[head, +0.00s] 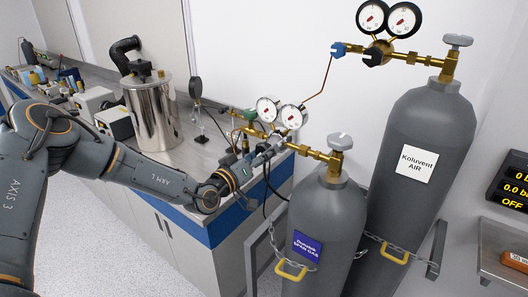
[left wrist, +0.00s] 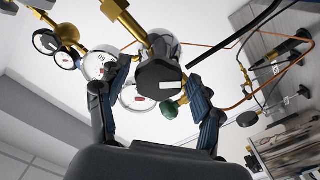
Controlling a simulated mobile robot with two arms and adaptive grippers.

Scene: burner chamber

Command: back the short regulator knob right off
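The short cylinder (head: 327,215) with a blue label stands at the bench end. Its brass regulator carries two white gauges (head: 292,117). In the left wrist view the regulator's black knob (left wrist: 160,82), with a white mark, faces me. My left gripper (head: 270,150) is at this regulator, and its fingers (left wrist: 160,95) stand on either side of the knob, with gaps visible. In the head view the knob is largely hidden by the gripper. A green knob (left wrist: 175,108) sits just beyond the black one. My right gripper is in neither view.
A taller cylinder (head: 420,130) labelled Koluvent AIR stands right, with its own two-gauge regulator and dark knob (head: 373,57). A chain (head: 375,238) crosses the cylinders. A copper pipe (head: 318,90) runs close by. A steel pot (head: 152,112) stands on the bench behind my arm.

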